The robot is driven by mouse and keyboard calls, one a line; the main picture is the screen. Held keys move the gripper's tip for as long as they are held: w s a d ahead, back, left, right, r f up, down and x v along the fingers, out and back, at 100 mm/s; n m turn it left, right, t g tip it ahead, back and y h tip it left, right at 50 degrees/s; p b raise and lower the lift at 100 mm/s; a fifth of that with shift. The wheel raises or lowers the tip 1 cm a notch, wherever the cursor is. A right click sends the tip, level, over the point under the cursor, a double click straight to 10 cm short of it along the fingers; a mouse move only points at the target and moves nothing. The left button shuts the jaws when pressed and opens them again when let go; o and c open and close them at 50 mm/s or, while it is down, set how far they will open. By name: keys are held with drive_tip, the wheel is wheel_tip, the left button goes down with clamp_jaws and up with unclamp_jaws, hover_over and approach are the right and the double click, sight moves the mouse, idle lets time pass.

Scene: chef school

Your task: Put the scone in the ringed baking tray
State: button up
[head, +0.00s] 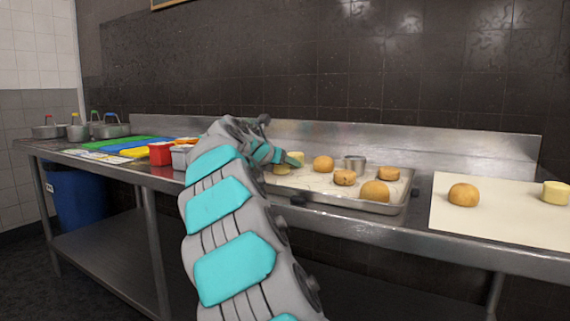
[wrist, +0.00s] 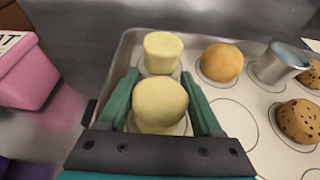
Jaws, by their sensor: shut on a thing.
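The baking tray (head: 398,208) lies on the steel counter, its pale liner marked with rings; its left rim (wrist: 121,58) shows in the wrist view. My gripper (wrist: 160,76) is shut on a pale yellow scone (wrist: 160,102), one green finger on each side. In the head view the held scone (head: 281,170) is partly hidden by my gripper (head: 290,161). The scone is over the tray's left side, with part of a ring showing around it. I cannot tell whether it touches the liner. A second pale scone (wrist: 162,52) stands just beyond it.
Round buns (head: 323,163), speckled buns (head: 345,177) and a metal cup (head: 355,163) are on the tray. A pale board (head: 500,223) to the right holds a bun (head: 463,195) and a pale scone (head: 555,193). A red container (head: 160,153) stands left of the tray.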

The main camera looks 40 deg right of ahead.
drive_tip(key=o, duration=1.4)
drive_tip(key=shift+c, duration=0.2)
drive_tip(key=shift+s+a+r, duration=0.1)
drive_tip(key=shift+a+r, duration=0.1)
drive_tip(key=shift+a, duration=0.1)
drive_tip(key=v, duration=1)
drive_tip(key=shift+a, duration=0.25)
drive_tip(key=shift+s+a+r, duration=0.15)
drive_tip(key=shift+s+a, duration=0.1)
drive_tip(key=shift+a, duration=0.1)
